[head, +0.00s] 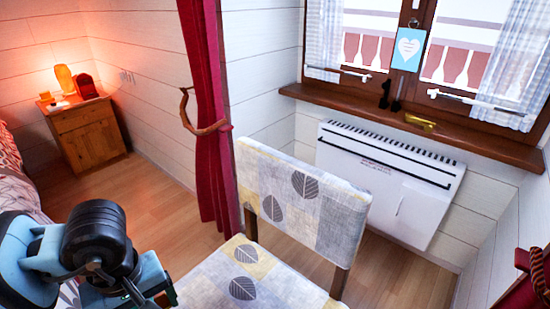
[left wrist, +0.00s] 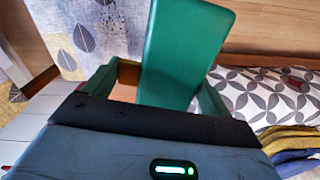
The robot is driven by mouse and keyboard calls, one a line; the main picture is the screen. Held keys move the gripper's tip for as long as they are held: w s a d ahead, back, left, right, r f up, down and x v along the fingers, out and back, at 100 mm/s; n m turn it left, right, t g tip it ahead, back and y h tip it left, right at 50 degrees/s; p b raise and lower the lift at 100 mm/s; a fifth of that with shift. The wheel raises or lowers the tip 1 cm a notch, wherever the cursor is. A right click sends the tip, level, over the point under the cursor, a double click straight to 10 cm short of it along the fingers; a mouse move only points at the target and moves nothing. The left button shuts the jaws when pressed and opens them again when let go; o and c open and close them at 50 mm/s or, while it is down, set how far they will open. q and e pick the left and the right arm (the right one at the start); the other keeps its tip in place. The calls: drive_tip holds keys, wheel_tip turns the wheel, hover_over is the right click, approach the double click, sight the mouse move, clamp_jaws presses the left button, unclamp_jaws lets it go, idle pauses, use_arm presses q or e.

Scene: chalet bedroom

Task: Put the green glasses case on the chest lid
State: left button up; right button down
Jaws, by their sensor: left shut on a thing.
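The green glasses case (left wrist: 184,52) shows in the left wrist view as a flat green block standing up between the fingers. My left gripper (left wrist: 162,84) is shut on it, with a finger on either side of its lower part. In the head view my left arm is at the lower left; its fingers and the case are hidden or out of frame there. I cannot make out the chest lid in either view. My right gripper is in neither view.
A leaf-patterned chair (head: 305,195) stands in front, with a white heater (head: 385,185) behind it. A red curtain (head: 207,110) hangs left of it. A wooden nightstand (head: 90,138) is at the far left. Patterned grey-and-white fabric (left wrist: 262,92) lies right of the case.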

use_arm(q)
drive_tip(key=r+m, duration=0.1)
drive_tip(key=m, duration=0.1)
drive_tip(key=a+r+m, duration=0.1)
drive_tip(key=m, duration=0.1)
drive_tip(key=shift+a+r+m, duration=0.15)
drive_tip(key=shift+r+m, duration=0.15)
drive_tip(key=shift+r, duration=0.05)
drive_tip(key=shift+s+a+r+m, duration=0.15)
drive_tip(key=shift+r+m, duration=0.15)
drive_tip(key=shift+m, duration=0.25)
drive_tip(key=shift+w+a+r+m, duration=0.1)
drive_tip(key=shift+r+m, duration=0.2)
drive_tip(key=shift+m, duration=0.25)
drive_tip(key=shift+s, duration=0.1)
